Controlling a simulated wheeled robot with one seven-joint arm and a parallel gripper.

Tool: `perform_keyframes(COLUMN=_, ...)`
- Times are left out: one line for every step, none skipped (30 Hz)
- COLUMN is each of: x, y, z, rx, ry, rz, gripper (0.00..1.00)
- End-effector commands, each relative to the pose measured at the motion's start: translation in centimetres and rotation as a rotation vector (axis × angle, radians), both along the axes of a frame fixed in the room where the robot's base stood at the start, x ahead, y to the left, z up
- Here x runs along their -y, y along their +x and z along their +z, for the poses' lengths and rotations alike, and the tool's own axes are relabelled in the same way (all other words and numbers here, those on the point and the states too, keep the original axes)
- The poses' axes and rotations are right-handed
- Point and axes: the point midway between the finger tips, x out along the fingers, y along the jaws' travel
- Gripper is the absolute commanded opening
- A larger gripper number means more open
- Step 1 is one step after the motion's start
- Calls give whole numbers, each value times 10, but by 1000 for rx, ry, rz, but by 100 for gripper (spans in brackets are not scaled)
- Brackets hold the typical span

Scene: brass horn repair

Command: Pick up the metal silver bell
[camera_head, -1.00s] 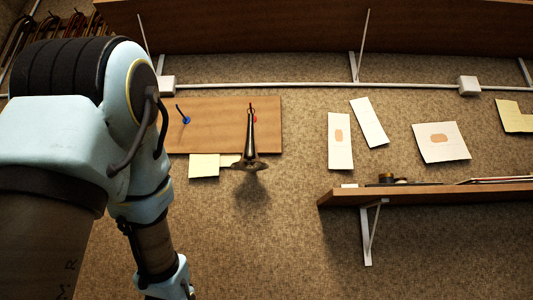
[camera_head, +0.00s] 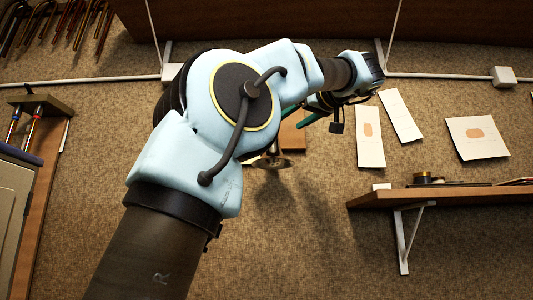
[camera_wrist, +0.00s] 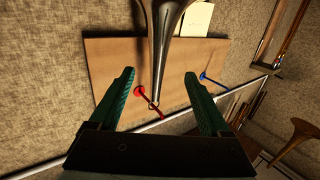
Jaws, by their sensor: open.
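The silver bell (camera_wrist: 163,42) is a long metal cone hung from a red hook (camera_wrist: 150,101) on a wooden board (camera_wrist: 112,62). In the wrist view its flared end is cut off at the top edge. In the head view only its flare (camera_head: 271,162) shows below my arm, which hides the rest. My gripper (camera_wrist: 160,76) has two green fingers, open and empty, on either side of the bell's narrow end in the picture. I cannot tell how much depth lies between them. The gripper also shows in the head view (camera_head: 299,114), in front of the board.
A blue hook (camera_wrist: 209,81) is empty on the same board. A wooden shelf (camera_head: 450,197) with a white bracket juts out at right. Paper sheets (camera_head: 369,137) hang on the wall. A brass horn flare (camera_wrist: 304,129) shows at the wrist view's right.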

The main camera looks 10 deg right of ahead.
Motion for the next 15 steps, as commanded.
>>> perform_keyframes(x=-4, y=5, z=3, rx=4, ry=-2, rz=6, gripper=81)
perform_keyframes(x=-7, y=10, z=3, rx=5, ry=-4, rz=8, gripper=81)
perform_keyframes(x=-9, y=16, z=3, rx=5, ry=-3, rz=8, gripper=81)
perform_keyframes(x=-11, y=21, z=2, rx=4, ry=-2, rz=8, gripper=81)
perform_keyframes(x=-13, y=25, z=2, rx=4, ry=-1, rz=9, gripper=81)
perform_keyframes(x=-15, y=31, z=2, rx=4, ry=-1, rz=7, gripper=81)
perform_keyframes(x=-17, y=35, z=1, rx=2, ry=-1, rz=7, gripper=81)
perform_keyframes(x=-18, y=38, z=1, rx=2, ry=-1, rz=7, gripper=81)
perform_keyframes(x=-19, y=42, z=0, rx=3, ry=-2, rz=6, gripper=81)
perform_keyframes(x=-20, y=43, z=0, rx=3, ry=-2, rz=5, gripper=81)
perform_keyframes(x=-21, y=45, z=-1, rx=3, ry=-2, rz=5, gripper=81)
perform_keyframes(x=-21, y=47, z=-1, rx=3, ry=-2, rz=4, gripper=81)
perform_keyframes(x=-22, y=48, z=-1, rx=3, ry=-1, rz=4, gripper=81)
perform_keyframes(x=-22, y=51, z=-1, rx=2, ry=0, rz=4, gripper=81)
perform_keyframes(x=-24, y=55, z=-2, rx=2, ry=1, rz=5, gripper=81)
